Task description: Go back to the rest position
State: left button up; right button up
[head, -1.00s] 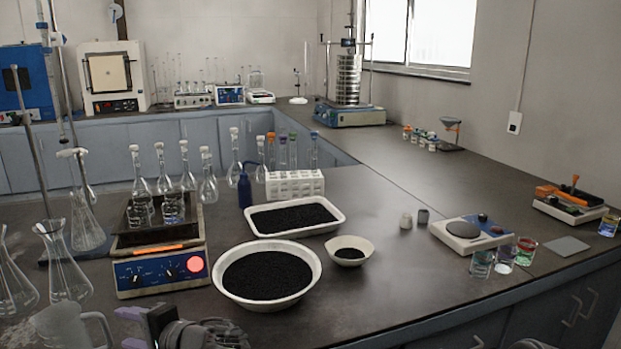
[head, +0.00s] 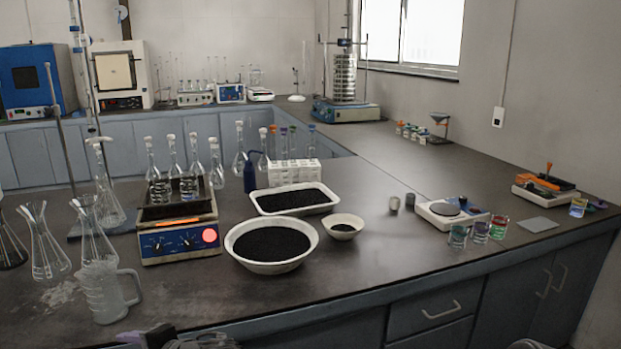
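The sieve shaker (head: 346,110), a blue base with a stack of metal sieves (head: 344,78), stands on the far bench beside the window. At the bottom edge of the head view, left of centre, a dark part of my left arm (head: 185,341) shows below the bench front. Its fingertips cannot be made out. A small grey piece at the bottom edge right of centre may be part of my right arm; no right gripper shows. Nothing can be seen in either gripper.
A large white bowl (head: 311,256), a white tray (head: 328,200) and a small bowl (head: 342,234), each with black grains, stand mid-bench. A plastic jug (head: 100,300) and flasks stand front left. The front right benchtop is partly clear.

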pick_arm(q)
jog(key=s+d+f+n+g+h+p, duration=0.1)
jog(key=s+d+f+g+h+p, duration=0.15)
jog(key=s+f, duration=0.5)
jog(key=s+d+f+g+h+p, duration=0.1)
jog(key=s+d+f+h, duration=0.25)
jog(key=f, duration=0.65)
jog(key=s+d+f+n+g+h+p, duration=0.1)
jog(key=s+d+f+g+h, duration=0.15)
jog(key=s+f, duration=0.45)
jog(key=s+d+f+n+t+h+p, duration=0.1)
jog(key=s+d+n+h+p, duration=0.1)
jog(key=d, duration=0.7)
jog(key=s+d+f+n+h+p, duration=0.1)
jog(key=s+d+n+h, duration=0.3)
jog(key=d, duration=0.6)
jog(key=shift+s+f+n+t+h+p, duration=0.15)
jog(key=shift+s+n+t+h+p, duration=0.25)
jog(key=shift+n+h+p, duration=0.6)
